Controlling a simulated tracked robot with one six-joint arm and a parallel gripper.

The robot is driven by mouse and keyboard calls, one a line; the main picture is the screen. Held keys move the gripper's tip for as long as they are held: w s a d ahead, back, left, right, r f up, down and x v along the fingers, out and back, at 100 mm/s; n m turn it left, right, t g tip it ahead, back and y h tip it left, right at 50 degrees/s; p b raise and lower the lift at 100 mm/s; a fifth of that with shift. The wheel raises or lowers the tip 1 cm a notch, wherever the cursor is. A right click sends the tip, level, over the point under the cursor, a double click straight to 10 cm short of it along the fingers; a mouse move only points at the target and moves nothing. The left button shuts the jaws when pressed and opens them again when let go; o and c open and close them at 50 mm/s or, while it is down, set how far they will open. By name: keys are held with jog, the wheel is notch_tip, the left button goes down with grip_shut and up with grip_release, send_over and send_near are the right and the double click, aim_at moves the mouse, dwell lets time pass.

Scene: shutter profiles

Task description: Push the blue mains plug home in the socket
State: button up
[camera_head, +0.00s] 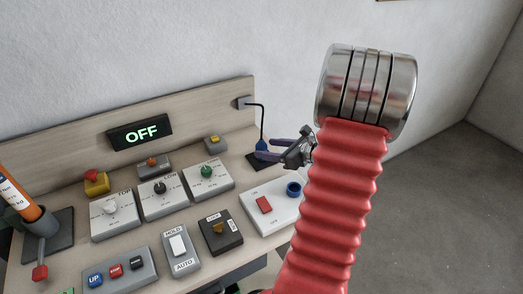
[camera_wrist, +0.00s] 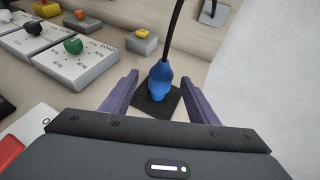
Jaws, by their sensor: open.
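The blue mains plug (camera_head: 261,146) stands upright on a small black pad at the right end of the bench. It also shows in the wrist view (camera_wrist: 161,82), with its black cable rising from the top. A blue round socket (camera_head: 293,189) sits on a white box with a red switch, in front of the plug and apart from it. My gripper (camera_head: 265,149) is open, its purple fingers reaching toward the plug from the right. In the wrist view the fingers lie on either side of the plug, with gaps showing. The socket is out of the wrist view.
The cable runs to a grey box (camera_head: 243,103) on the backboard. Control boxes with knobs, including a green one (camera_head: 207,171), stand left of the plug. A display (camera_head: 140,132) reads OFF. The white wall is close on the right in the wrist view.

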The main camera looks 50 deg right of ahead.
aim_at(266, 148)
jog(key=x, duration=0.4)
jog(key=shift+w+d+f, duration=0.1)
jog(key=shift+f, duration=0.1)
dwell(0.3)
jog(key=c, duration=1.1)
jog(key=shift+r, duration=0.1)
jog(key=shift+c, duration=0.2)
notch_tip(266, 148, up, 10)
jog(key=shift+f, duration=0.1)
dwell(0.4)
